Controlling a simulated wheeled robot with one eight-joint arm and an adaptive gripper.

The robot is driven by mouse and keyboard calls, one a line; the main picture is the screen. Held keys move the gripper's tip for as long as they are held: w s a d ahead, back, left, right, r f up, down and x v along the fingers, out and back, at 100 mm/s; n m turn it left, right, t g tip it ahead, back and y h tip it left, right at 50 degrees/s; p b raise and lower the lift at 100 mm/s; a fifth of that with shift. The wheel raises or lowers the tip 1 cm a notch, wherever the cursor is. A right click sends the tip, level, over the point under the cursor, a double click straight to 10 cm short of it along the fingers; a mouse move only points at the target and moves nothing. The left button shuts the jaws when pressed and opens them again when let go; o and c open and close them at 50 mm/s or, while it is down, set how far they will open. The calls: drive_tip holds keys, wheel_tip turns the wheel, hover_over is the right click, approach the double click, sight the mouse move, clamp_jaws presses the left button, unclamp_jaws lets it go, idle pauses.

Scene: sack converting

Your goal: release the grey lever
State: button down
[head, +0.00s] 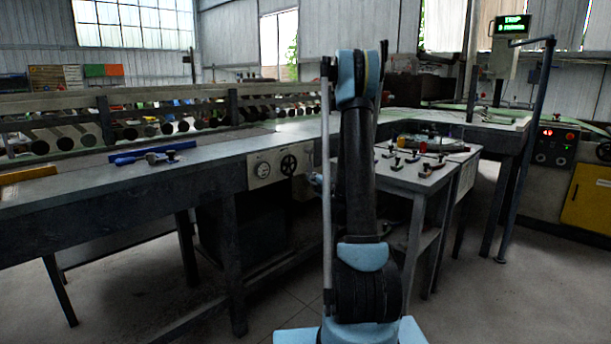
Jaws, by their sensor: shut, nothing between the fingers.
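I cannot pick out a grey lever for certain. Several small levers or handles with dark and red parts stand on the small grey table (405,181) right of my arm, too small to tell apart. A pale panel (262,170) with a round gauge and a dark handwheel (288,165) is on the front of the long bench, left of my arm. My arm rises through the middle of the head view and hides what is behind it. A small pale-blue part shows left of the arm, near the panel. My gripper itself cannot be made out.
The long grey bench (150,178) runs across the left, with a blue tool (150,155) on it. A dark post (518,150) stands at right, before a machine with a control box (556,146) and yellow door (588,198). The floor at lower right is clear.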

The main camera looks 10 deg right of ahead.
drive_tip(key=x, duration=1)
drive_tip(key=shift+d, duration=0.1)
